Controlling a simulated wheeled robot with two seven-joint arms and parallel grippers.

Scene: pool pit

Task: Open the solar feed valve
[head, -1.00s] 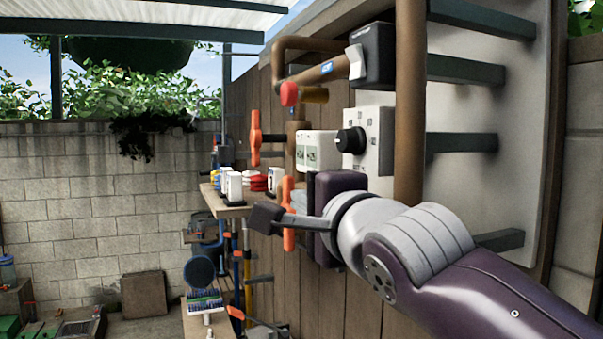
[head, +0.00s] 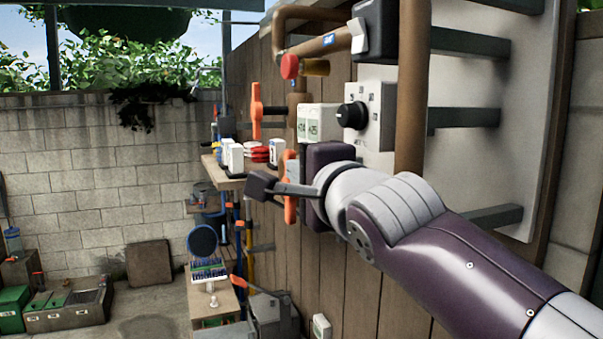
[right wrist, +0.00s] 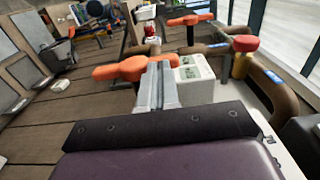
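Two valves with orange T-handles are on the pipework along the wooden fence. The upper orange handle (head: 256,111) stands upright in the head view; the lower orange handle (head: 289,207) is also upright there, partly behind my right gripper (head: 268,186). No label says which is the solar feed valve. In the right wrist view, the near orange handle (right wrist: 112,71) lies across, just beyond the fingertips of my right gripper (right wrist: 157,66). The fingers are close together with a narrow gap and overlap the handle; contact is unclear. The other orange handle (right wrist: 190,19) is farther off. My left gripper is out of view.
A white box with a black dial (head: 352,115), a white display box (head: 318,122), a red knob (head: 290,66) and brown pipes (head: 412,100) crowd the wall near my right arm. A wooden shelf (head: 230,183) holds small items. Open floor lies at lower left.

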